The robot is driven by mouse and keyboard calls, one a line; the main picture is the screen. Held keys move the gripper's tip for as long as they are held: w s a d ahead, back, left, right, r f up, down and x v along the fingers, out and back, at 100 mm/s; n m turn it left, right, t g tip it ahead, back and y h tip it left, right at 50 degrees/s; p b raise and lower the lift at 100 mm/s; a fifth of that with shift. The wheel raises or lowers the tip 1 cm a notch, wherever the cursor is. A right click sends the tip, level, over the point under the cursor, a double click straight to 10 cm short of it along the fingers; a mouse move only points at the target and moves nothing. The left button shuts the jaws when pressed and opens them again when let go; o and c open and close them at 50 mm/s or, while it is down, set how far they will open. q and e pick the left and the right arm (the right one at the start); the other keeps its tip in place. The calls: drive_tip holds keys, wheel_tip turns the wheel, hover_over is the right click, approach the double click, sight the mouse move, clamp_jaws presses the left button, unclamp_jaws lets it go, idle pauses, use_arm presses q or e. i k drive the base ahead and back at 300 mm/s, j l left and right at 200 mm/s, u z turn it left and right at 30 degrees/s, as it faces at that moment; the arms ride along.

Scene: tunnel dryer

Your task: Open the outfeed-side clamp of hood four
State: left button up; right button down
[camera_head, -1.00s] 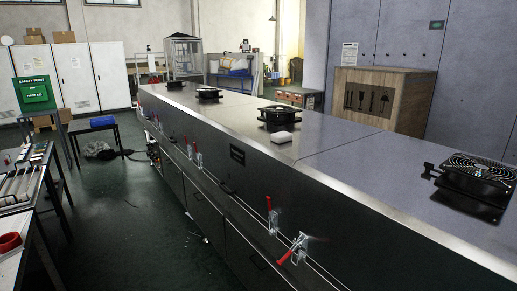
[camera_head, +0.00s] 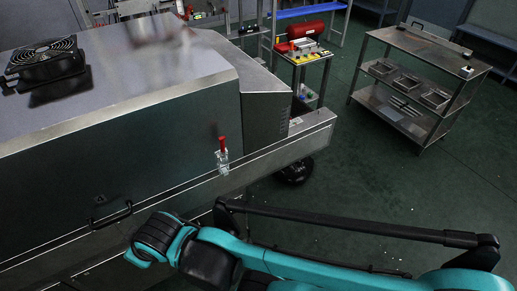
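A toggle clamp (camera_head: 222,160) with a red handle is on the front face of the dryer hood (camera_head: 130,150), close to its right-hand end. Its red handle points up and its metal body sits at the seam above the lower ledge. I cannot read a hood number. A teal and black arm of mine crosses the lower part of the view from the right, below and in front of the clamp. Neither of my grippers shows in this view, so I cannot see anything held.
A black fan (camera_head: 45,62) sits on the hood top. A black handle (camera_head: 110,215) is on the lower front panel. A steel shelf cart (camera_head: 420,75) stands right; a small table (camera_head: 303,55) with a red item stands behind. Green floor between is open.

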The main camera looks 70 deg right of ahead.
sight(222, 138)
drive_tip(key=z, duration=2)
drive_tip(key=l+z, duration=0.4)
drive_tip(key=i+j, duration=0.05)
drive_tip(key=j, duration=0.05)
